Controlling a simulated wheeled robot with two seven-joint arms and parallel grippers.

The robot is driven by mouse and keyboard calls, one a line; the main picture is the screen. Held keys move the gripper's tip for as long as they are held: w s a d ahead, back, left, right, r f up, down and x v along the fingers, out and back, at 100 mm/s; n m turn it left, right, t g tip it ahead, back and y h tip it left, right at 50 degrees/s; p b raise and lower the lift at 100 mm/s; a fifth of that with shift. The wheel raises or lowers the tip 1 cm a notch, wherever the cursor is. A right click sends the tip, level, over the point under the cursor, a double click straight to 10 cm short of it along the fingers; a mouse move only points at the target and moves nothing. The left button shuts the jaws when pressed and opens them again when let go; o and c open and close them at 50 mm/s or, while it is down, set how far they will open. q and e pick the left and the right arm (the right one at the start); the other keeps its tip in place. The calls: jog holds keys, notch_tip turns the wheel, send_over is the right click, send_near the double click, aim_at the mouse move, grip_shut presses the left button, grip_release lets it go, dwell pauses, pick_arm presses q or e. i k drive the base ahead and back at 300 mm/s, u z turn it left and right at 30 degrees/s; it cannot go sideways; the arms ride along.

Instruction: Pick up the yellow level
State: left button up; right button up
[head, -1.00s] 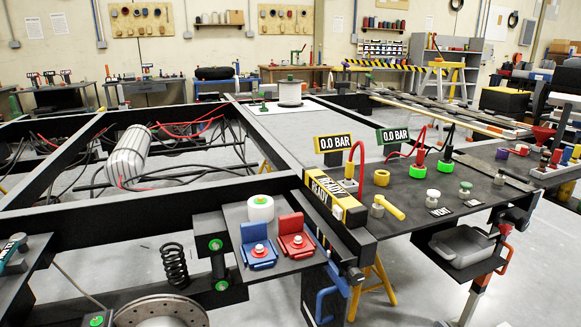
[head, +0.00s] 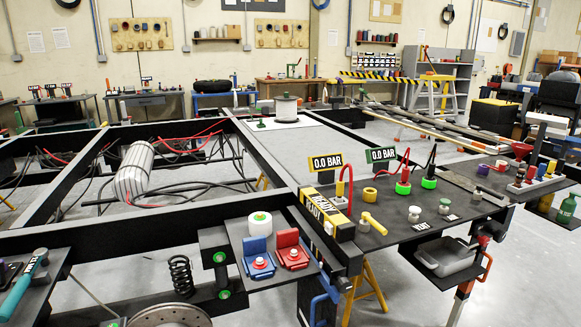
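I cannot make out a clear spirit level. A yellow and black bar marked READY (head: 322,208) lies along the black chassis beam near the middle. A thin yellow-tan strip (head: 425,130) lies across the rails farther back. A yellow T-shaped piece (head: 373,223) lies on the dark side table. I cannot tell whether any of these is the level. Neither of my grippers is in view.
The dark side table (head: 400,232) holds gauges, knobs and hoses. A small shelf carries a blue block (head: 257,262), a red block (head: 291,252) and a white roll (head: 260,224). A grey tray (head: 445,258) hangs below at right. Grey floor is open at lower right.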

aim_at(344, 231)
jog(key=z, duration=1.7)
jog(key=i, duration=1.75)
jog(key=u, duration=1.35)
